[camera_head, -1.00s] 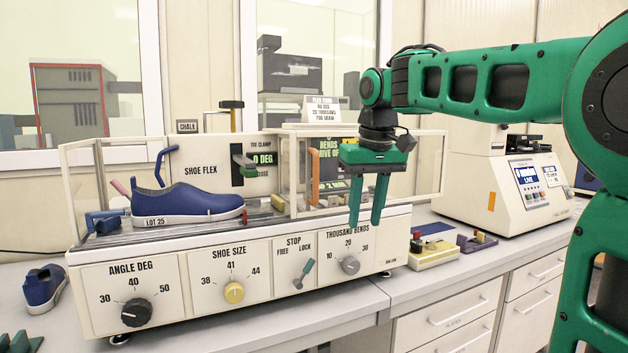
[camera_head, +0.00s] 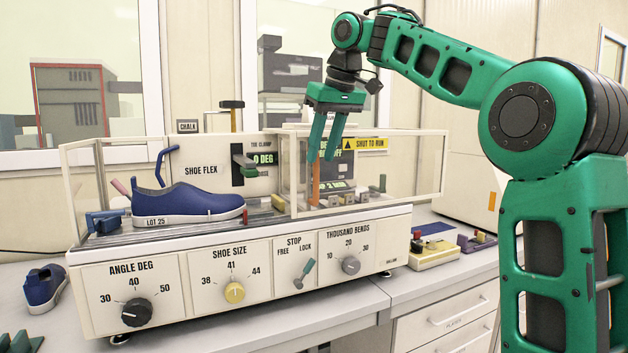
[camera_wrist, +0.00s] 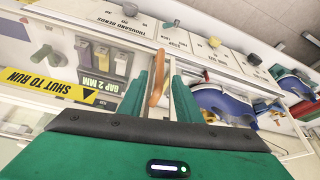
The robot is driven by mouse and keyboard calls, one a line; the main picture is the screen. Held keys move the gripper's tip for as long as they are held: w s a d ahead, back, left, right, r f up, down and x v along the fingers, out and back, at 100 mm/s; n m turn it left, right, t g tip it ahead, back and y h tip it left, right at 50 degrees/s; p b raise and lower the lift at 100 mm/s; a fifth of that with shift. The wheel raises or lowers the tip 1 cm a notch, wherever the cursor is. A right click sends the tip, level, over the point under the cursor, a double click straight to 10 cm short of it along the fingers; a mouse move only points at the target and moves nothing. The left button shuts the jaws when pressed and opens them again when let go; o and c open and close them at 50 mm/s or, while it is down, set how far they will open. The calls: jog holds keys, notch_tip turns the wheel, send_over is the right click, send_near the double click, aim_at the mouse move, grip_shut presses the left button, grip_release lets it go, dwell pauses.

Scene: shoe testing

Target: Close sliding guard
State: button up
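The sliding guard (camera_head: 370,180), a clear panel in a cream frame, stands at the right part of the shoe flex machine. Its upright orange handle (camera_head: 315,186) is near the guard's left end. The shoe bay to the left is uncovered at the front, with a blue shoe (camera_head: 187,199) in it. My gripper (camera_head: 321,160) is open, fingers pointing down, close above the handle in the head view. In the wrist view the orange handle (camera_wrist: 157,88) shows between the two fingers, apart from both. I cannot tell whether the tips reach around it.
The machine's front panel carries a black knob (camera_head: 136,312), a yellow knob (camera_head: 234,292), a stop lever (camera_head: 304,274) and a grey knob (camera_head: 350,265). A "SHUT TO RUN" sign (camera_head: 366,144) is behind the guard. A small yellow-based device (camera_head: 434,254) stands to the right.

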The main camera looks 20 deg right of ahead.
aim_at(318, 168)
jog(key=shift+x, duration=3.65)
grip_shut()
